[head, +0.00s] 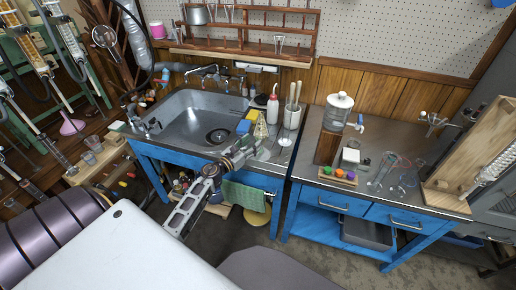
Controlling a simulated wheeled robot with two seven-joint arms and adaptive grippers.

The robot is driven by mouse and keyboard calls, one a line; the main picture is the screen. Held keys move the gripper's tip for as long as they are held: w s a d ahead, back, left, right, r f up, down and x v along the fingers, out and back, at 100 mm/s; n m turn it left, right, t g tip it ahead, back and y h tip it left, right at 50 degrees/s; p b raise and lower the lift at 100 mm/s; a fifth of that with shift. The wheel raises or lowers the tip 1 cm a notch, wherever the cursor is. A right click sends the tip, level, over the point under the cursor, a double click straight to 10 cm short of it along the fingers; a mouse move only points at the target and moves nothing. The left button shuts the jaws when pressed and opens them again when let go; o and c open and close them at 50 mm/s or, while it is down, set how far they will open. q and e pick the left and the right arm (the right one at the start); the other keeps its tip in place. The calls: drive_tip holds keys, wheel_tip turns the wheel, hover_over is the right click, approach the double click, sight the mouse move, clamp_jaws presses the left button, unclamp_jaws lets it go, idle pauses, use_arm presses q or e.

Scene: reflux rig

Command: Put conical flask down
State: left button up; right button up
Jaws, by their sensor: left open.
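A small pale, cone-shaped vessel (261,127), which looks like the conical flask, stands upright on the metal counter at the right edge of the sink. My left gripper (250,149) is just in front of it and slightly lower in the head view, at the counter's front edge. The gripper is open, and I see nothing clearly held in it. Its fingers are small and blurred against the counter, so I cannot tell whether they touch the flask. My right gripper is not in view.
The sink (190,118) lies to the left. A yellow sponge (243,127), a red-capped wash bottle (272,108) and a white brush holder (292,117) crowd the flask.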

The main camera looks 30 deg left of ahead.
sight(258, 139)
use_arm(q)
drive_tip(key=shift+w+d+r, duration=0.15)
drive_tip(key=shift+w+d, duration=0.05)
drive_tip(key=shift+w, duration=0.45)
drive_tip(key=shift+w+d, duration=0.15)
drive_tip(key=shift+w, duration=0.8)
drive_tip(key=shift+w+d, duration=0.1)
drive_tip(key=shift+w, duration=0.5)
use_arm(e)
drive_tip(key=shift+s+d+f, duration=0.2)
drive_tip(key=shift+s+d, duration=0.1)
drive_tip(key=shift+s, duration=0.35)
use_arm(q)
drive_tip(key=c, duration=1)
